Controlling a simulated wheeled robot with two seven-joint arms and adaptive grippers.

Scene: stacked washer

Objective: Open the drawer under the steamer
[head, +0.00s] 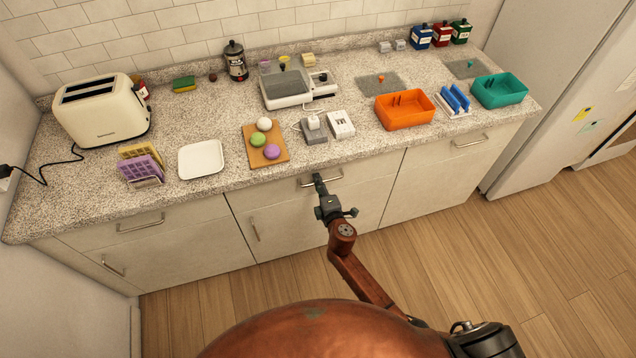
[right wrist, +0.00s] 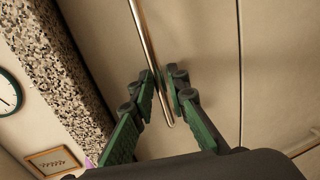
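The steamer seems to be the white and grey appliance (head: 287,88) at the back middle of the counter. The drawer under it (head: 290,196) is flush with the cabinet front and has a metal bar handle (head: 309,184). My right gripper (head: 319,181) is at the right part of this handle. My left gripper is not in view.
Other drawers with bar handles flank it left (head: 142,222) and right (head: 468,142). A cutting board (head: 276,160), a grey device (head: 314,135) and an orange bin (head: 404,120) stand near the counter edge above. The wooden floor in front (head: 480,265) is clear.

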